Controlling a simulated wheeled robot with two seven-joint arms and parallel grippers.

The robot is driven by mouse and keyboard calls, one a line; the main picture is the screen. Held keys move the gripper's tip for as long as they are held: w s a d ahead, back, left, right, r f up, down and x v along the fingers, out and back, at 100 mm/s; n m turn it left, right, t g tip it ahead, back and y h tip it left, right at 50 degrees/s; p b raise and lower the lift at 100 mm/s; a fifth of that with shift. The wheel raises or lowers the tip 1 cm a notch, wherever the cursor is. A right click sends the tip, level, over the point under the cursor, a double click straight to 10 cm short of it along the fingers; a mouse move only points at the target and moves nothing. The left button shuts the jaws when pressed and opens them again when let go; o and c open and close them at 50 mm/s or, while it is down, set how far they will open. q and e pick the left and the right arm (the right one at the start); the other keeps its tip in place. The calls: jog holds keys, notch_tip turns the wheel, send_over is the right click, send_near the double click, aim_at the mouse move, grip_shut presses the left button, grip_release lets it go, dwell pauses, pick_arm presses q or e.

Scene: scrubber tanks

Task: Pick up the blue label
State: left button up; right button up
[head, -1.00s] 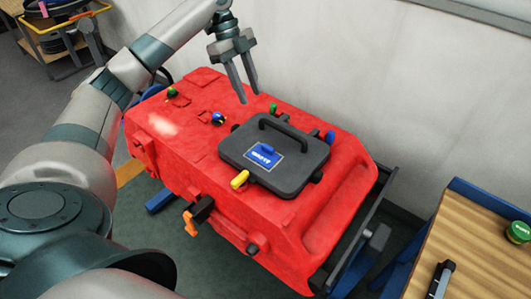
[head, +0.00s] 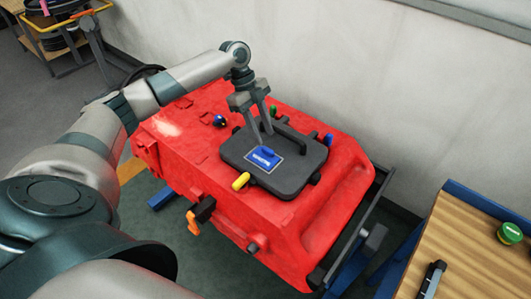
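The blue label (head: 263,158) is a small rectangle with white lettering and a raised blue tab on it. It lies on the black lid (head: 290,183) on top of the red scrubber tank (head: 330,217). My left gripper (head: 265,139) points down over the lid, just behind the label in the head view. Its two fingers are apart and nothing shows between them. I cannot tell whether the fingertips touch the lid. My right gripper is out of view.
The lid's black handle (head: 296,138) stands right of the fingers. A yellow knob (head: 240,181) and a blue knob (head: 328,139) sit at the lid's edges. A wooden bench (head: 470,245) with a green-lidded jar (head: 510,232) is at right. A wall stands behind the tank.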

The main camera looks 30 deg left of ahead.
aim_at(267, 149)
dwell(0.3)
pick_arm(q)
jog(key=shift+s+d+f+p, duration=0.15)
jog(key=shift+d+f+p, duration=0.1)
jog(key=shift+f+p, duration=0.25)
jog(key=p+x, duration=0.1)
jog(key=x, duration=0.1)
jog(key=shift+s+d+f+p, duration=0.1)
jog(key=shift+f+p, duration=0.3)
jog(key=shift+d+f, duration=0.2)
jog(key=shift+f, duration=0.4)
jog(key=shift+c, duration=0.6)
grip_shut()
